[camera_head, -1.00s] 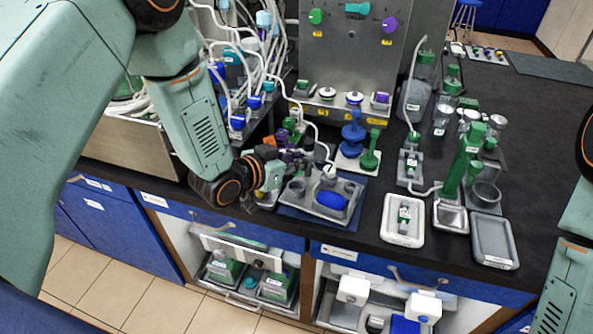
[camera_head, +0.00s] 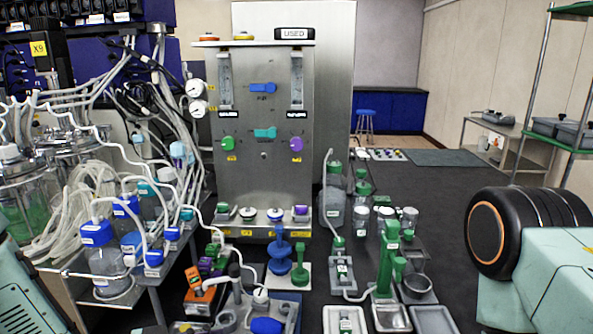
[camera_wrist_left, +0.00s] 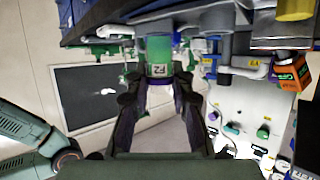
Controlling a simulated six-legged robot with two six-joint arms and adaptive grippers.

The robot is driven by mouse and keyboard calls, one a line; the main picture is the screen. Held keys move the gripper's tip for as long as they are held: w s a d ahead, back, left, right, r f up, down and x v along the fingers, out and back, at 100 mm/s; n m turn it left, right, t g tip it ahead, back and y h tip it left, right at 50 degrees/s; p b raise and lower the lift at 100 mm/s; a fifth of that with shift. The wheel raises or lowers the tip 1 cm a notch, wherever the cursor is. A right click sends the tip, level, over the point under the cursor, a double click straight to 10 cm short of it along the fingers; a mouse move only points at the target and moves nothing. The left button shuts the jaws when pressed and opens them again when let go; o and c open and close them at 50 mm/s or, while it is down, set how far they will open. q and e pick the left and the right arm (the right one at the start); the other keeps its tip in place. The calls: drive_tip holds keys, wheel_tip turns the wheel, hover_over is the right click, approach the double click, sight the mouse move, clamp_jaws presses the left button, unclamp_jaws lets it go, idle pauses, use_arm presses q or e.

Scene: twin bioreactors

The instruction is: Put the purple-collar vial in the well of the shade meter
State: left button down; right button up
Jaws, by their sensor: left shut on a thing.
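In the head view this gripper is out of frame, and only part of my left arm shows at the lower left. I cannot tell for sure which device is the shade meter, and no well is clearly visible. My right arm shows at the right of the head view, but its gripper is out of frame.
In the head view, an orange box (camera_head: 194,279) stands left of a tray holding a blue object (camera_head: 266,325). Blue (camera_head: 279,258) and green (camera_head: 300,262) stands are behind. Blue-capped bottles (camera_head: 97,234) and tubing crowd the left. A tall green device (camera_head: 388,258) stands right of centre.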

wheel_tip(320, 180, down, 9)
drive_tip(key=b, duration=0.8)
use_arm(q)
drive_tip(key=s+a+f+m+g+h+p, duration=0.1)
drive_tip(key=s+a+f+m+g+p, duration=0.1)
drive_tip(key=s+p, duration=0.35)
drive_tip(key=w+d+r+n+t+y+p, duration=0.1)
drive_tip(key=w+r+n+t+y+p, duration=0.1)
drive_tip(key=w, duration=0.6)
drive_tip(key=w+r+n+t+y+p, duration=0.3)
drive_tip(key=w+r+n, duration=0.1)
drive_tip(key=w+r, duration=0.2)
drive_tip(key=shift+w+d+r+n, duration=0.35)
drive_tip(key=shift+w+r+n, duration=0.05)
drive_tip(key=shift+w, duration=0.5)
use_arm(e)
wheel_tip(320, 180, up, 11)
drive_tip(key=shift+f, duration=0.1)
